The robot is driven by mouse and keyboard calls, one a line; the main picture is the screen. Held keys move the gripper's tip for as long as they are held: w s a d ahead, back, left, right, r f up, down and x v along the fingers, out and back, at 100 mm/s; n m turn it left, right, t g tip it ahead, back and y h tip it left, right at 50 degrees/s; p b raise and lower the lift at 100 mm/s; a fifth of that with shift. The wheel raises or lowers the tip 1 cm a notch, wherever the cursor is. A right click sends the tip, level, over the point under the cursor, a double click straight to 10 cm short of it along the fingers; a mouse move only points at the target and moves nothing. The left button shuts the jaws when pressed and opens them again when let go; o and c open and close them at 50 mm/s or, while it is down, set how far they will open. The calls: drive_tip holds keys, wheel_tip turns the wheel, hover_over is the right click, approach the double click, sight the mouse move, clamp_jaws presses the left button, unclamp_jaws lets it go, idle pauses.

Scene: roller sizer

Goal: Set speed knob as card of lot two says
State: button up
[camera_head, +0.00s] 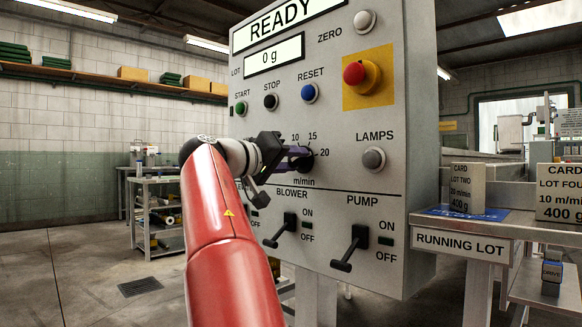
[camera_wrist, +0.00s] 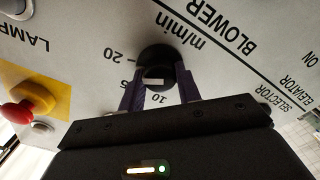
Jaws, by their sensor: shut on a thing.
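The black speed knob (camera_head: 304,161) sits on the grey panel above "m/min", with 10, 15 and 20 printed around it. My gripper (camera_head: 293,157) reaches it from the left, and its purple fingers are shut on the knob. In the wrist view the knob (camera_wrist: 156,56) stands between the two fingertips (camera_wrist: 160,85), with a white mark on its near face. I cannot tell exactly which number the mark points to. The lot two card (camera_head: 464,188) stands at the right; its small speed line seems to read 20 m/min, above 400 g.
The red stop button (camera_head: 355,73) on its yellow plate is above right of the knob. Blower (camera_head: 287,224) and pump (camera_head: 355,247) levers stick out below. A lot four card (camera_head: 562,192) stands on the "RUNNING LOT" shelf (camera_head: 459,245). The display reads READY and 0 g.

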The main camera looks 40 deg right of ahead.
drive_tip(key=shift+f+m+b, duration=0.1)
drive_tip(key=shift+m+b, duration=0.3)
drive_tip(key=shift+m, duration=0.8)
drive_tip(key=o, duration=1)
drive_tip(key=shift+c, duration=0.2)
drive_tip(key=a, duration=0.7)
drive_tip(key=shift+s+a, duration=0.35)
drive_tip(key=shift+a, duration=0.05)
